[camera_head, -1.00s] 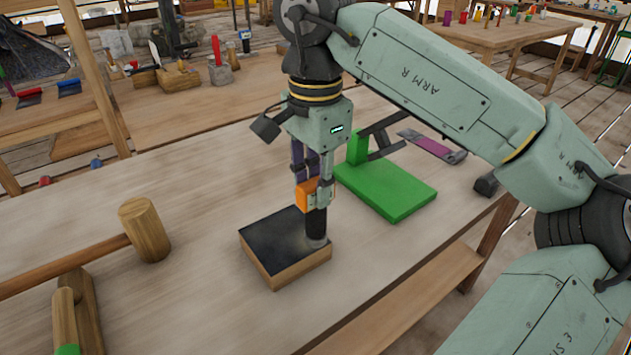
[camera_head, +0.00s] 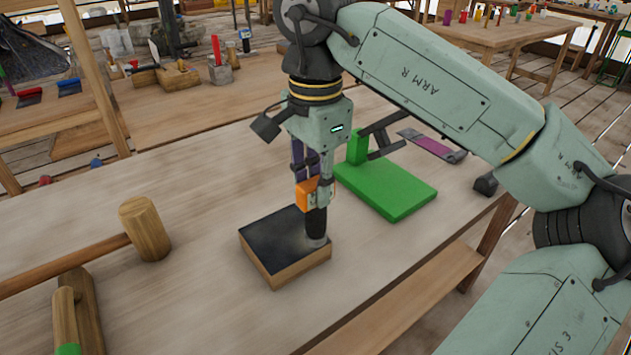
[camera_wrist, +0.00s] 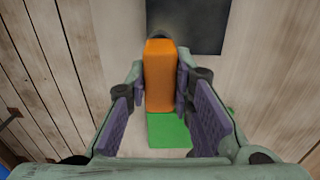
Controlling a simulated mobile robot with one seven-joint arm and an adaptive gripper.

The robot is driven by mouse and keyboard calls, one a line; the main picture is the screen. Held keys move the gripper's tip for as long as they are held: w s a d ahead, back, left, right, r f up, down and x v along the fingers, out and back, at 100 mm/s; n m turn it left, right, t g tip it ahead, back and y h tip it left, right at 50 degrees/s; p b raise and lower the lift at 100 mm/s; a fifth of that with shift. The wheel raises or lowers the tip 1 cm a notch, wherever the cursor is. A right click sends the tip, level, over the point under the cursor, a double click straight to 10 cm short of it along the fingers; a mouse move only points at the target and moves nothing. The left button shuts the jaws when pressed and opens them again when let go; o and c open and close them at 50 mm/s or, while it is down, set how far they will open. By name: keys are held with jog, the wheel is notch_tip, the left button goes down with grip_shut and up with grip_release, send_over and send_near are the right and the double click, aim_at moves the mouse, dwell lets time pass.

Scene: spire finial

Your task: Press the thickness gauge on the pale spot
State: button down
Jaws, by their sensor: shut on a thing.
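The thickness gauge (camera_head: 309,194) has an orange body and a black lower end with a grey foot. My gripper (camera_head: 313,178) is shut on its body and holds it upright, foot down, over the front right part of a block's dark top (camera_head: 277,233). The foot looks in contact with the top or very close; I cannot tell which. A faint lighter smudge shows on the dark top beside the foot; the foot may hide more of the pale spot. In the wrist view the orange body (camera_wrist: 160,75) sits between my fingers (camera_wrist: 158,88), with the dark top (camera_wrist: 195,25) beyond.
A green stand (camera_head: 392,190) is right of the block, with a purple-faced tool (camera_head: 432,145) behind it. A wooden mallet (camera_head: 146,230) lies at the left, near another wooden tool (camera_head: 78,310). The bench between the mallet and the block is clear.

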jog(key=shift+r+p, duration=2)
jog(key=shift+r, duration=0.5)
jog(key=shift+f, duration=0.25)
jog(key=shift+f+b, duration=1.8)
jog(key=shift+f, duration=0.35)
jog(key=c, duration=1.3)
grip_release()
jog(key=shift+r, duration=0.1)
